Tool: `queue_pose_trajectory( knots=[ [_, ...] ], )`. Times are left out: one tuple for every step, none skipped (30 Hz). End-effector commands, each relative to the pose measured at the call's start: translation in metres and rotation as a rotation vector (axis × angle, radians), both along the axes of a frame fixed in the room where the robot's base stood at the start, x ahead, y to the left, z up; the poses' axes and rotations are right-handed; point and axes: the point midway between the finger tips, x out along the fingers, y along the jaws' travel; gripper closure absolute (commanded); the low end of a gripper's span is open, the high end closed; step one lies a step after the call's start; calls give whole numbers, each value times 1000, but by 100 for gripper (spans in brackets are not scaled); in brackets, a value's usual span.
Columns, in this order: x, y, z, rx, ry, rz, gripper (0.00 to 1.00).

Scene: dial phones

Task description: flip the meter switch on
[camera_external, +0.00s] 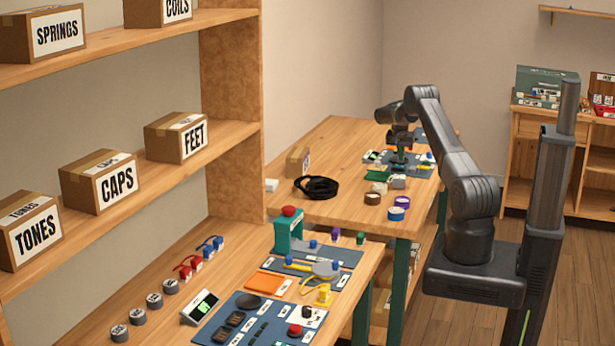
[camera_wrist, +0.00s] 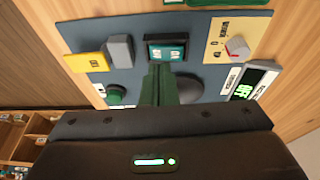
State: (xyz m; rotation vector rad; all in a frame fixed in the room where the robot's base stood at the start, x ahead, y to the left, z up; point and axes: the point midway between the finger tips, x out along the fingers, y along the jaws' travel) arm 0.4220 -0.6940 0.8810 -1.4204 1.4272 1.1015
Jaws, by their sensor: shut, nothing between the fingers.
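A teal rocker switch (camera_wrist: 168,50) in a black frame sits on a blue-grey mat (camera_wrist: 85,35) in the wrist view. Its small lettering is too blurred to read surely. A meter (camera_wrist: 250,84) with a lit green display, which seems to read OFF, lies to the right. My gripper (camera_wrist: 160,72) is shut and empty, with its green fingers at the near edge of the switch. I cannot tell whether they touch it. In the external view my gripper (camera_external: 398,165) is low over the far bench, and it hides the switch.
A knob on a cream plate (camera_wrist: 234,44), a grey block (camera_wrist: 119,50), a yellow block (camera_wrist: 84,62) and a green button (camera_wrist: 116,94) surround the switch. Tape rolls (camera_external: 396,213) and a black cable coil (camera_external: 316,187) lie nearer on the bench.

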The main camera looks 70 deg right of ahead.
Motion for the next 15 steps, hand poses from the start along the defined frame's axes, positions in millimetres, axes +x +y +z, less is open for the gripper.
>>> queue_pose_trajectory(
  knots=[
    [2, 0, 18, -4, -3, 2, 100],
    [3, 1, 24, -4, -3, 3, 100],
    [6, 5, 29, -5, -4, 3, 100],
    [7, 7, 35, -5, -4, 4, 100],
    [8, 9, 42, -6, -5, 4, 100],
    [9, 12, 51, -5, -4, 3, 100],
    [10, 14, 58, -6, -4, 4, 100],
    [11, 16, 64, -6, -4, 4, 100],
    [11, 18, 72, -5, -4, 3, 100],
    [12, 19, 77, -5, -4, 3, 100],
    [13, 21, 83, -5, -5, 3, 100],
    [13, 23, 88, -4, -3, 3, 100],
    [14, 24, 93, -4, -4, 2, 100],
    [14, 25, 97, -4, -4, 2, 100],
    [15, 26, 101, -4, -4, 2, 100]
  ],
)
